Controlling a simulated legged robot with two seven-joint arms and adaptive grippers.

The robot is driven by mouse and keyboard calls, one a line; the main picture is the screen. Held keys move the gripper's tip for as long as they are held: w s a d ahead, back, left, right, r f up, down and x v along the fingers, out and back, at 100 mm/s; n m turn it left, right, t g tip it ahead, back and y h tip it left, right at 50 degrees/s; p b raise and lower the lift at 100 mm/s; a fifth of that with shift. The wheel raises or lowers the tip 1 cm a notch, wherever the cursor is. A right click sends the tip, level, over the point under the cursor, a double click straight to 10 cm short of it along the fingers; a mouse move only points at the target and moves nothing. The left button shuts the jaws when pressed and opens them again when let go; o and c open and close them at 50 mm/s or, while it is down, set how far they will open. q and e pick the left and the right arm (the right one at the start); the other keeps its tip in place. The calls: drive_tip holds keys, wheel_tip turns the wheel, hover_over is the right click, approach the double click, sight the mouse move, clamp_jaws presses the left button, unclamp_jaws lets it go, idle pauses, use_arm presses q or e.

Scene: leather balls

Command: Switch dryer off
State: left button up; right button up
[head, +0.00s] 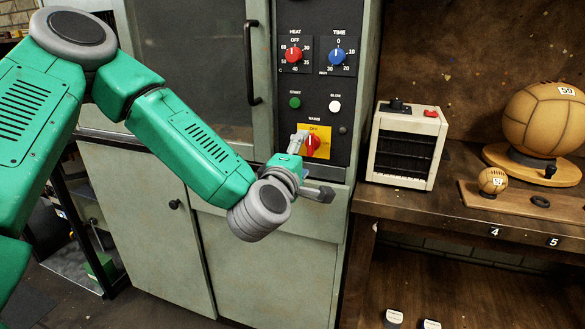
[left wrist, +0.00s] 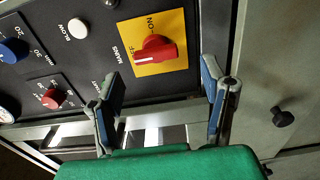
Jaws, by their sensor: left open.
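The dryer is a grey-green cabinet with a black control panel (head: 345,95). Its red mains switch (head: 312,142) sits on a yellow plate marked OFF at the top and ON at the right. My left gripper (head: 311,166) is open and empty just in front of the panel, one finger near the plate's left edge, the other lower right. Its blue-padded fingers (left wrist: 163,85) stand apart in the wrist view. My right gripper is not in view.
Above the switch are a red heat knob (head: 293,55), a blue time knob (head: 336,57), a green start button (head: 295,102) and a white blow button (head: 335,106). A door handle (head: 251,62) stands out at left. A small heater (head: 407,145) and leather balls (head: 545,118) are at right.

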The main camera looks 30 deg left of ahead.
use_arm(q)
drive_tip(key=v, duration=0.8)
drive_tip(key=shift+a+f, duration=0.1)
drive_tip(key=shift+a, duration=0.05)
drive_tip(key=s+d+f+m+g+h, duration=0.35)
drive_tip(key=f+m, duration=0.25)
drive_tip(key=f, duration=0.5)
drive_tip(key=s+d+f+m+g+h, duration=0.25)
drive_tip(key=d+f+m, duration=0.2)
drive_tip(key=f, duration=0.65)
drive_tip(key=s+a+f+m+g, duration=0.2)
drive_tip(key=s+f+m+g, duration=0.3)
drive_tip(key=s+f, duration=0.3)
drive_tip(key=s+a+f+m+g+y, duration=0.1)
drive_tip(key=s+a+f+m+g, duration=0.2)
drive_tip(key=s, duration=1.1)
wheel_tip(320, 180, down, 5)
drive_tip(key=m+g, duration=0.2)
drive_tip(key=m, duration=0.1)
drive_tip(key=shift+a+g+y, duration=0.25)
drive_tip(key=shift+g+y, duration=0.05)
drive_tip(key=shift+g, duration=0.1)
